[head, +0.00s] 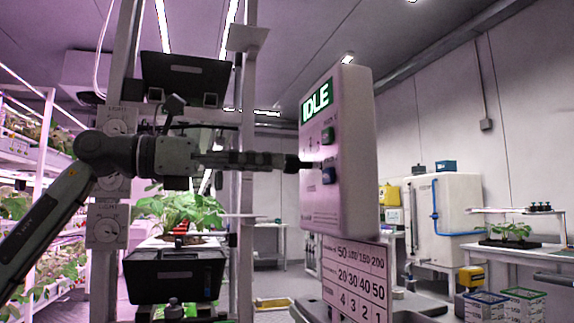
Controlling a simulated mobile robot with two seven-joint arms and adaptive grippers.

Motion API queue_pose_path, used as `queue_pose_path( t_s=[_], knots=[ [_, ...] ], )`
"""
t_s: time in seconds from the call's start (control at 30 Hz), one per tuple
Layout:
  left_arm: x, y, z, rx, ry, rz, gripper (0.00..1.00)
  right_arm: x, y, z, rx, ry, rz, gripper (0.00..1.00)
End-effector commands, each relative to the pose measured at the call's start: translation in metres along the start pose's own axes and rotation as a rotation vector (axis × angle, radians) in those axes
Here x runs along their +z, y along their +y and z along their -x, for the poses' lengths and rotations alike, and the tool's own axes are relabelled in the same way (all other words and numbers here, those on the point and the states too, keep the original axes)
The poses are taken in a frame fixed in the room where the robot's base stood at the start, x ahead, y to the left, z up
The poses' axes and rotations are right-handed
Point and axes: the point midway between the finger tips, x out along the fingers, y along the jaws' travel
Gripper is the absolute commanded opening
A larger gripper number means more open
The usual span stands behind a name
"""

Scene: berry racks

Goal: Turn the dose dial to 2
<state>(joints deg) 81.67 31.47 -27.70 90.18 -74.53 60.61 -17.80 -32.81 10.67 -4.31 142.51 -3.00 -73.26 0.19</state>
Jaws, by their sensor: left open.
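My right gripper is out of view.
A number placard (355,281) hangs below the box, with rows of figures. A white tank (445,215) and a bench (525,250) stand at the right.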

Motion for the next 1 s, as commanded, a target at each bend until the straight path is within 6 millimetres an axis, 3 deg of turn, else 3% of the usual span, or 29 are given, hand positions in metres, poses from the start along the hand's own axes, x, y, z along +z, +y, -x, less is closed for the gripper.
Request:
queue_pose_path(
  t_s=[0.23, 0.6, 1.0],
  knots=[
    [0.000, 0.000, -0.035, -0.002, -0.001, 0.002, 0.47, 0.015, 0.008, 0.003, 0.016, -0.069, -0.002, 0.40],
    [0.000, 0.000, -0.042, 0.000, -0.002, 0.002, 0.47, 0.020, 0.009, 0.003, 0.020, -0.089, -0.003, 0.40],
    [0.000, 0.000, -0.042, 0.000, -0.002, 0.002, 0.00, 0.020, 0.009, 0.003, 0.019, -0.089, -0.003, 0.40]
  ],
)
